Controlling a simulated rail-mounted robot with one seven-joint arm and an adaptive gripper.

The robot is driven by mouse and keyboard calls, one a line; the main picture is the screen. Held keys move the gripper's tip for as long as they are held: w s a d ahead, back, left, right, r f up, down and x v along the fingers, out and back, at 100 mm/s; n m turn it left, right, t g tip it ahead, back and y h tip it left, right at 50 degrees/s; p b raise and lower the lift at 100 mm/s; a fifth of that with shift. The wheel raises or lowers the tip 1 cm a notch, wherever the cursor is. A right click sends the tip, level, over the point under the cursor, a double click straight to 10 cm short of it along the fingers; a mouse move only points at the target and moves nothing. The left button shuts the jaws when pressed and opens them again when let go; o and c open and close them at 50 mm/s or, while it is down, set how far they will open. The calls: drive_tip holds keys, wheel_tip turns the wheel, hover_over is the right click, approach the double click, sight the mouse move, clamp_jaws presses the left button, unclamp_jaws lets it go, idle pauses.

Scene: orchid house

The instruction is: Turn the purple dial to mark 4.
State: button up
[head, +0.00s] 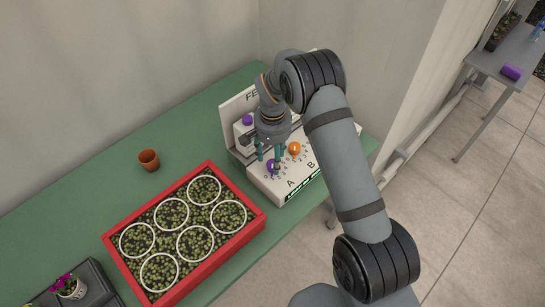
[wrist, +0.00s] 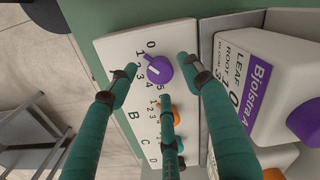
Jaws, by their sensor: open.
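The purple dial (head: 272,166) sits on the sloped white panel (head: 262,181), beside the letter A. In the wrist view the purple dial (wrist: 160,70) has numbers from 0 to 5 around its left side. In the wrist view the three fingers of my gripper (wrist: 158,78) are spread around the dial, open. I cannot tell whether any finger touches it.
An orange dial (head: 294,149) is close beside the purple one, near a fingertip. A red tray (head: 236,232) of seedlings with white rings and a terracotta pot (head: 149,160) are on the green bench (head: 90,190).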

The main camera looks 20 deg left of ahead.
drive_tip(key=shift+f, duration=0.85)
drive_tip(key=c, duration=0.3)
drive_tip(key=c, duration=0.8)
drive_tip(key=shift+c, duration=0.4)
